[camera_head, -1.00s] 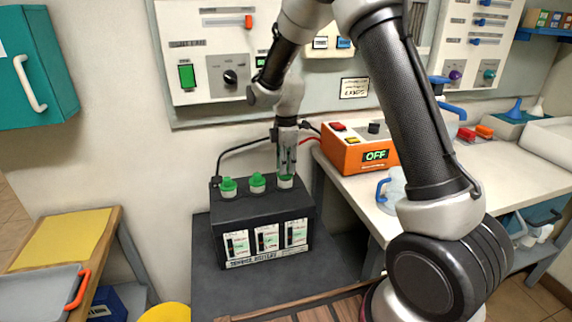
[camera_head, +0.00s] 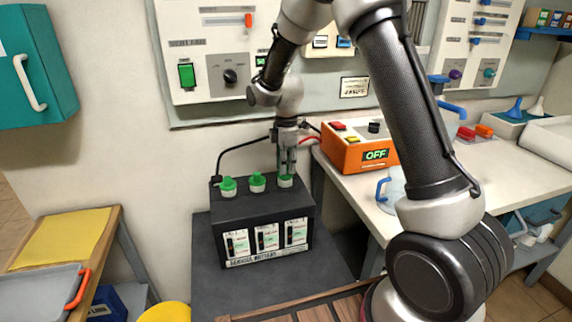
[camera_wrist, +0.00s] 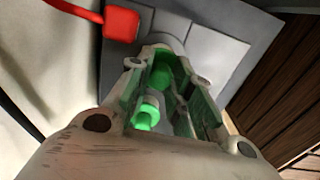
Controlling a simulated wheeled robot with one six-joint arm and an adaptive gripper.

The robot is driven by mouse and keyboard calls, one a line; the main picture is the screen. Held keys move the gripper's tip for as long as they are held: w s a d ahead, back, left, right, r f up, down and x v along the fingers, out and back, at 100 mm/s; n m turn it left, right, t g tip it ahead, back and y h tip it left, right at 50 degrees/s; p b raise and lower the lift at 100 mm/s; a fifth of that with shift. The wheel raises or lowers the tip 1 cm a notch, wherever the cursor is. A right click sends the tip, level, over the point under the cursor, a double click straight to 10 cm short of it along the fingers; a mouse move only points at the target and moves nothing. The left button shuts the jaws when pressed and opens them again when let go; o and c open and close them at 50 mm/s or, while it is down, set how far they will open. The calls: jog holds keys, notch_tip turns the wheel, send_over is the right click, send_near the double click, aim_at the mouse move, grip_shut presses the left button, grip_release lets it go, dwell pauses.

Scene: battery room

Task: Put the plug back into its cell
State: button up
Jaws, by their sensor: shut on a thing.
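The black service battery (camera_head: 262,223) stands on a dark stand, with a row of three white cell necks on top. Green plugs sit on the left cell (camera_head: 228,185) and the middle cell (camera_head: 257,181). My gripper (camera_head: 286,172) points down over the right cell and is shut on a green plug (camera_head: 286,181). This plug is at the right cell's white neck; I cannot tell how far in it sits. In the wrist view, green shows between the fingers (camera_wrist: 162,78), and the fingers hide part of the neck.
A black cable runs to the battery's back left corner, and a red clamp (camera_wrist: 122,22) shows beside my fingers in the wrist view. An orange charger (camera_head: 358,152) reading OFF stands on the bench to the right. The wall panel (camera_head: 205,75) is behind.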

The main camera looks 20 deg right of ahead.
jog(key=o, duration=0.9)
jog(key=shift+c, duration=0.2)
jog(key=shift+r, duration=3.5)
grip_shut()
jog(key=shift+f, duration=0.15)
